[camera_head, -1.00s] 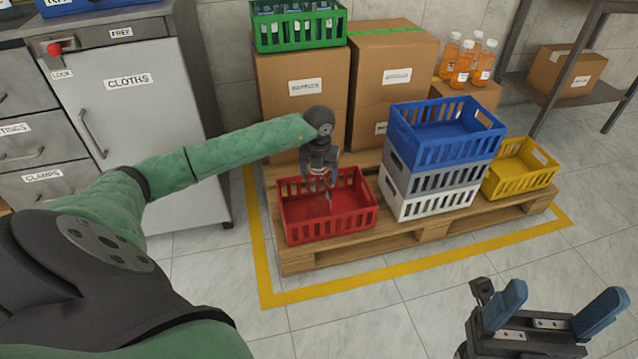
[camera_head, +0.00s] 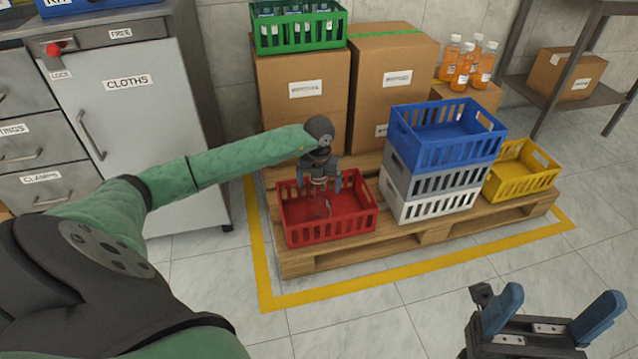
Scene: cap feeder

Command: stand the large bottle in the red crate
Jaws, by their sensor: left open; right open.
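The red crate (camera_head: 290,222) sits at the front left of the wooden pallet. My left gripper (camera_head: 323,184) points down over the crate's back half, with its blue fingers apart. A faint, clear, bottle-like shape (camera_head: 327,207) shows in the crate just below and between the fingers. It seems to be upright, but it is too small and see-through to tell its outline or whether the fingers touch it. My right gripper (camera_head: 551,318) is open and empty at the lower right, in front of the pallet and far from the crate.
A stack of blue (camera_head: 450,130), grey and white crates stands right of the red crate, with a yellow crate (camera_head: 520,175) beyond. Cartons (camera_head: 302,110) stand behind, one topped by a green crate (camera_head: 300,30) with bottles. Several orange bottles (camera_head: 463,68) stand on another carton.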

